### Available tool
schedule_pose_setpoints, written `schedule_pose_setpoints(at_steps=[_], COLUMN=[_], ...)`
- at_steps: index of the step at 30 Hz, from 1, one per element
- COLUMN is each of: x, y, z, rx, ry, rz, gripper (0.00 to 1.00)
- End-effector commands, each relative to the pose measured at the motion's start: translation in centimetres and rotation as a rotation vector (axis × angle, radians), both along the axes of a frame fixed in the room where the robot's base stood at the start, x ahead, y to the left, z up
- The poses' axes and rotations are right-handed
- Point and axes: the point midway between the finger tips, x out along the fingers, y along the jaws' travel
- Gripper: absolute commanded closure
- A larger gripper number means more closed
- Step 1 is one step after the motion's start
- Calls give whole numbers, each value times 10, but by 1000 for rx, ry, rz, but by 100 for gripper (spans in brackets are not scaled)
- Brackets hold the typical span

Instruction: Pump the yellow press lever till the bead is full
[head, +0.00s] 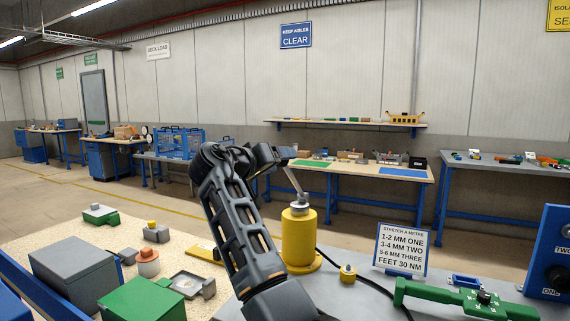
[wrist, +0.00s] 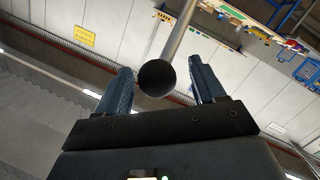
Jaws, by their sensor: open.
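The yellow press (head: 299,242) is a stout cylinder on a round yellow base, standing on the grey bench just right of my arm. A thin grey lever rod (head: 296,184) rises from its top, leaning up and left toward my gripper (head: 283,156). In the wrist view the lever rod (wrist: 181,30) ends in a round black knob (wrist: 157,78). The knob lies between my two open fingers (wrist: 161,68), with visible gaps on both sides. I cannot make out the bead in either view.
A green torque wrench (head: 465,298) and an instruction sign (head: 402,249) are at the right, by a blue panel (head: 550,255). A small yellow knobbed part (head: 347,273) and a black cable sit beside the press. Grey and green blocks (head: 142,300) crowd the left.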

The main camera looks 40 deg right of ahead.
Motion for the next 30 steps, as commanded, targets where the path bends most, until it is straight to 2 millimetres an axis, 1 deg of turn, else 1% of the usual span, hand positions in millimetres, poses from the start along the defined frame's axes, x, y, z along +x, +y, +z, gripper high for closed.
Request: schedule_pose_setpoints(at_steps=[1, 3, 6, 9, 13, 30], x=[-1, -3, -5, -6, -7, -7], y=[10, 20, 32, 39, 41, 41], z=[-1, 0, 2, 3, 4, 5], rx=[0, 0, 0, 1, 1, 0], ry=[-1, 0, 0, 1, 3, 1], rz=[1, 0, 0, -2, -3, -3], gripper=[31, 31, 31, 31, 31, 31])
